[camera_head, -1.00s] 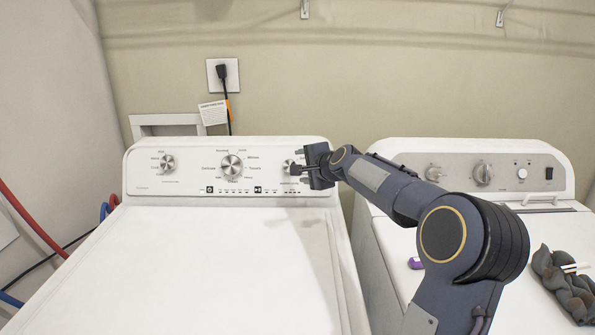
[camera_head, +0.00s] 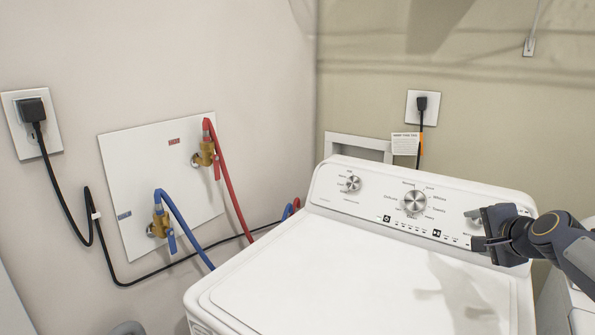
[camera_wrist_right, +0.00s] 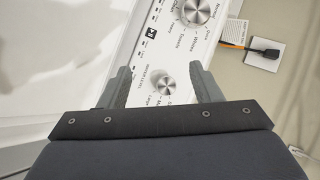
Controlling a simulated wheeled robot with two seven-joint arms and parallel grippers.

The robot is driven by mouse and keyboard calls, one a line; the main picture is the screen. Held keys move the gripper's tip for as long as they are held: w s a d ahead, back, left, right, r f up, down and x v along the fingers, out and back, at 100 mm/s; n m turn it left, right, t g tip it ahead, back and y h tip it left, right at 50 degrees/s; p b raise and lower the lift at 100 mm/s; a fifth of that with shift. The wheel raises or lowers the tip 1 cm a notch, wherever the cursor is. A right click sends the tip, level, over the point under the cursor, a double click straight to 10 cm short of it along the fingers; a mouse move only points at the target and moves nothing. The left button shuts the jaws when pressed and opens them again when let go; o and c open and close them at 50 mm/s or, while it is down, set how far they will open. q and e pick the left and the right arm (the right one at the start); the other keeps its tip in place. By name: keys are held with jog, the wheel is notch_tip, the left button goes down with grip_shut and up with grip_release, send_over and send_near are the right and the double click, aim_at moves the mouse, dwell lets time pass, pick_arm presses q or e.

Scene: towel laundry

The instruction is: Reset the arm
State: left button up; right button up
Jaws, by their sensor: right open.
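My right gripper (camera_head: 482,232) is at the right of the head view, in front of the right end of the washer's control panel (camera_head: 378,205). In the right wrist view its two grey fingers (camera_wrist_right: 160,85) are apart, with nothing between them held. A silver knob (camera_wrist_right: 167,84) shows between the fingers, and I cannot tell whether they touch it. Part of my right arm (camera_head: 572,250) comes in from the right edge. My left gripper is not in view.
The white washer (camera_head: 350,270) fills the lower right. Red (camera_head: 232,185) and blue (camera_head: 182,222) hoses run from valves on the left wall. A black power cord (camera_head: 65,200) hangs from a left outlet. Another plug (camera_head: 421,104) sits on the back wall.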

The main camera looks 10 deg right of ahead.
jog(key=s+a+n+g+y+p, duration=0.35)
jog(key=s+a+n, duration=0.45)
jog(key=s+a, duration=0.7)
jog(key=s+a+f+n+g+p, duration=0.1)
jog(key=s+a+f+n, duration=0.1)
jog(key=s, duration=0.2)
jog(key=s+a+f+n+g+p, duration=0.1)
jog(key=s+a+f+n, duration=0.1)
jog(key=s, duration=0.3)
jog(key=s+a+f+n+g+y+p, duration=0.1)
jog(key=s+a+f+n, duration=0.1)
jog(key=s+a+f, duration=0.2)
jog(key=shift+s+a+n, duration=0.15)
jog(key=shift+s+n, duration=0.25)
jog(key=shift+s, duration=0.3)
jog(key=shift+s+a+f, duration=0.1)
jog(key=shift+s+f, duration=0.05)
jog(key=shift+f, duration=0.05)
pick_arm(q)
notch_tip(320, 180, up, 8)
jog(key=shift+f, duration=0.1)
